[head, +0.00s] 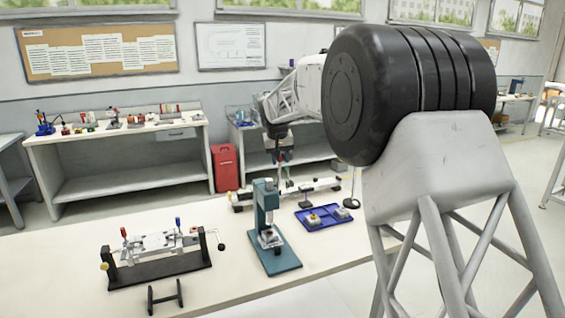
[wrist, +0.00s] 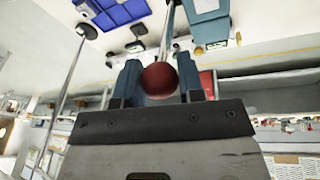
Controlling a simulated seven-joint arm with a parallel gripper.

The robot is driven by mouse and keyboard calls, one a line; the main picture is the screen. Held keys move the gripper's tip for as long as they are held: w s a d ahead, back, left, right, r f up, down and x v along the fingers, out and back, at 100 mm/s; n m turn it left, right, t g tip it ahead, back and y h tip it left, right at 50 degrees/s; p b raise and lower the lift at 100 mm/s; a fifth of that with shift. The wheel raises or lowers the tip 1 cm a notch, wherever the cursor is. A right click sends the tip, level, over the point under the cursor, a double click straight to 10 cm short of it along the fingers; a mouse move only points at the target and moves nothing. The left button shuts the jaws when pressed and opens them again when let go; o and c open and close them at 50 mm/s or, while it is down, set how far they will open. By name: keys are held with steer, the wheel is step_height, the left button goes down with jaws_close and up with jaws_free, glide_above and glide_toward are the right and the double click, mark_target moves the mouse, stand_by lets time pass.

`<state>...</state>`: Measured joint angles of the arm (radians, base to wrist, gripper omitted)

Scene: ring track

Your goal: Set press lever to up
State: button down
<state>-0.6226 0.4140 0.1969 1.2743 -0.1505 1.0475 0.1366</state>
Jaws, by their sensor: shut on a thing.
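The teal press (head: 262,222) stands on the near table, its base plate toward the front; its teal body also shows at the top of the wrist view (wrist: 207,28). My gripper (head: 280,157) is above and slightly right of the press in the head view. In the wrist view my gripper (wrist: 160,80) has its two blue fingers shut on the red ball knob (wrist: 159,79) of the press lever. The thin lever rod (wrist: 169,32) runs from the knob toward the press. In the head view the rod looks steep, with the knob end high; the knob is largely hidden there.
A blue tray (head: 323,217) with small parts lies right of the press. A black-based fixture (head: 160,262) with a crank stands to the left. A white rail device (head: 312,190) lies behind. A thin stand (head: 352,203) is at right.

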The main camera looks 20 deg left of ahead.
steer(key=shift+w+a+g+h, duration=0.3)
steer(key=shift+w+a+h, duration=0.1)
steer(key=shift+w+a, duration=0.3)
steer(key=shift+w+a+f, duration=0.15)
steer(key=shift+w+a, duration=1.15)
steer(key=c, duration=0.8)
jaws_free()
steer(key=shift+o, duration=0.2)
step_height(320, 180, up, 8)
steer(key=s, duration=0.1)
steer(key=shift+s+a+f, duration=0.15)
steer(key=shift+s+a, duration=0.05)
steer(key=shift+d, duration=0.1)
